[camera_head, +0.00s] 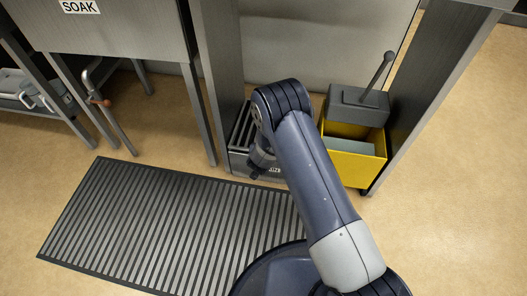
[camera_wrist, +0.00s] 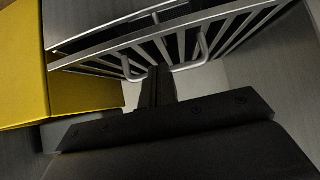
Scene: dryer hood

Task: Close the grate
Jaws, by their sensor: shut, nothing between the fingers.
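The grate (camera_wrist: 190,40) is a panel of pale metal bars across the top of the wrist view, with bent wire loops on its face. A dark gap separates its upper edge from a flat panel. In the head view, a slatted part of the low metal unit (camera_head: 240,124) shows left of my arm, which hides the rest. My gripper (camera_wrist: 158,72) is shut and empty, its fingertips close to the grate's lower edge between the loops. I cannot tell whether they touch. In the head view my gripper (camera_head: 259,171) is low in front of the unit, partly hidden by my wrist.
A yellow mop bucket (camera_head: 357,164) with a grey wringer stands right of the unit; its side also fills the left of the wrist view (camera_wrist: 22,65). Steel panels rise on both sides. A striped floor mat (camera_head: 160,225) lies in front, with clear floor left of it.

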